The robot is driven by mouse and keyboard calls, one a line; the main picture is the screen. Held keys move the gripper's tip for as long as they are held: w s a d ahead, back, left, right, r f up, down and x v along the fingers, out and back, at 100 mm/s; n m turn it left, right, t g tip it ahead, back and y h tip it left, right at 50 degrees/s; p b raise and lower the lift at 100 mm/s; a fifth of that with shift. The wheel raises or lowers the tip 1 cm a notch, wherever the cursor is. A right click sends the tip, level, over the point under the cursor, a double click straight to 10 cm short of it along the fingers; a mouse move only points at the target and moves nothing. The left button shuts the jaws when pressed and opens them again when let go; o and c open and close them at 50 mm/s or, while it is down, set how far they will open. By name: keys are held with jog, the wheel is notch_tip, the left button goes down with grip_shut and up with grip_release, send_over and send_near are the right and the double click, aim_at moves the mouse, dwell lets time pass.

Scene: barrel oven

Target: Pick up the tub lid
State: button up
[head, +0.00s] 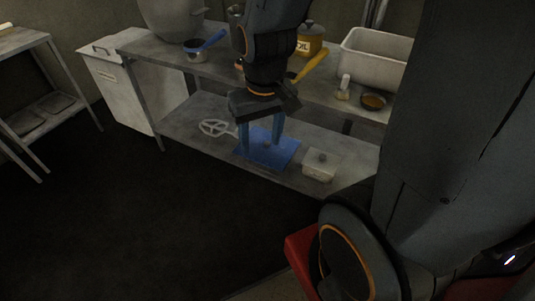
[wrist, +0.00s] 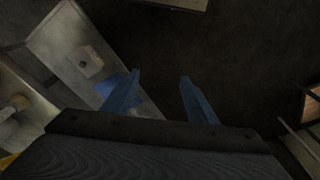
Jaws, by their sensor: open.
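A pale, low tub (head: 318,174) stands on the lower shelf of the metal table, right of a flat blue sheet. Its lid (head: 322,156) carries a small knob and appears to sit on it; the lid also shows in the wrist view (wrist: 91,63). My gripper (head: 261,147) is open and empty, its blue fingers pointing down and overlapping the blue sheet in the head view. In the wrist view my gripper (wrist: 160,75) has dark floor between its fingers, with the tub to their left. The fingers are apart from the lid.
The blue sheet (head: 284,152) lies on the lower shelf (head: 205,113), with a pale round trivet-like piece (head: 216,128) left of it. The upper shelf above holds a blue-handled pan (head: 202,46), a yellow oil pot (head: 310,40) and a white bin (head: 375,60). The floor in front is clear.

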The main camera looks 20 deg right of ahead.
jog(key=w+f+b, duration=0.4)
jog(key=f+b, duration=0.6)
jog(key=w+f+b, duration=0.3)
jog(key=f+b, duration=0.7)
jog(key=w+f+b, duration=0.4)
jog(key=f+b, duration=0.5)
jog(key=f, duration=0.1)
jog(key=m+t+h+b, duration=0.25)
jog(key=m+b, duration=0.55)
jog(key=b, duration=0.6)
send_near(267, 143)
jog(key=w, duration=0.1)
jog(key=f, duration=0.1)
jog(key=w+f, duration=0.1)
jog(key=f, duration=0.1)
jog(key=shift+d+f+g+b, duration=0.1)
jog(key=shift+d+g+b, duration=0.05)
jog(key=shift+g+b, duration=0.2)
jog(key=shift+d+b+x, duration=0.2)
jog(key=shift+b+x, duration=1.5)
jog(key=shift+x, duration=1.15)
jog(key=shift+s+h, duration=0.2)
jog(key=shift+h, duration=0.05)
